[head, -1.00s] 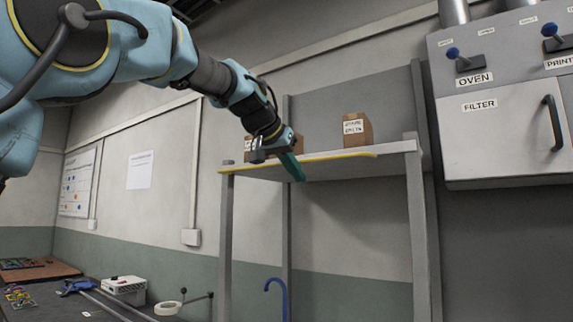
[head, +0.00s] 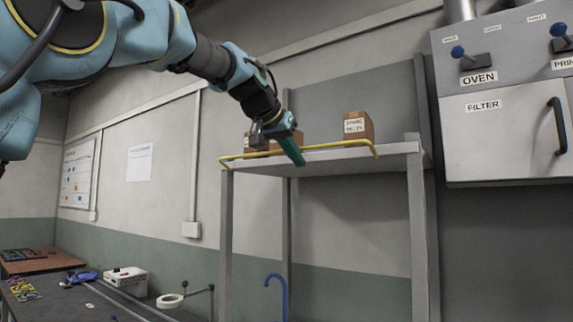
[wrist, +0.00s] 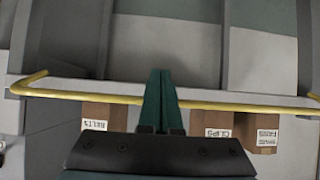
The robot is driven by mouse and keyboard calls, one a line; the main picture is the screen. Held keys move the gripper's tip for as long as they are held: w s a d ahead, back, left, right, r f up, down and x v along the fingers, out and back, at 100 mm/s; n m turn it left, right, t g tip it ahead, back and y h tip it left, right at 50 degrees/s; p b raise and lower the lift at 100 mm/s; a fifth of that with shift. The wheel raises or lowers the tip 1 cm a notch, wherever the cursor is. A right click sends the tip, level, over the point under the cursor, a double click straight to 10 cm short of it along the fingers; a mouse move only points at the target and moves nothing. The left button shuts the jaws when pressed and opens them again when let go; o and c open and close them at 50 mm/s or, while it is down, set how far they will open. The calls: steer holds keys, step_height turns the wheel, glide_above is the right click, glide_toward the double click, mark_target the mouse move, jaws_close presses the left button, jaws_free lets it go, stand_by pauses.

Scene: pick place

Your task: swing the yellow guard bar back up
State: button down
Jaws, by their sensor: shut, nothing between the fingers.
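The yellow guard bar (head: 335,145) runs along the front of the grey shelf (head: 400,149), a little above its edge, with a bent end showing at the right. In the wrist view the bar (wrist: 240,106) crosses the picture with bent ends at both sides. My gripper (head: 299,160) is at the bar's middle, its green fingers pressed together and pointing down to the right. In the wrist view the fingers (wrist: 160,75) are shut with nothing between them, and they cross the bar. Whether they touch it I cannot tell.
Brown boxes stand on the shelf: one at the right (head: 358,127), others behind my gripper (head: 262,143). A grey cabinet (head: 505,125) with a handle and knobs hangs at the right. A bench with a white box (head: 126,279) is low at the left.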

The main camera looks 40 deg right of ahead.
steer(key=shift+r, duration=0.2)
steer(key=r+p, duration=0.2)
steer(key=p, duration=0.1)
steer(key=shift+d+r, duration=0.35)
steer(key=shift+d, duration=0.05)
stand_by(0.4)
steer(key=shift+w+r, duration=0.1)
steer(key=shift+w+d+r+p, duration=0.15)
steer(key=shift+d+r+p, duration=0.5)
steer(key=shift+r, duration=0.2)
steer(key=shift+a+f, duration=0.1)
stand_by(0.3)
steer(key=s+a+r+b, duration=0.1)
steer(key=s+a+b, duration=0.1)
steer(key=a+b, duration=0.3)
steer(key=shift+s+a, duration=0.25)
steer(key=shift+a, duration=2)
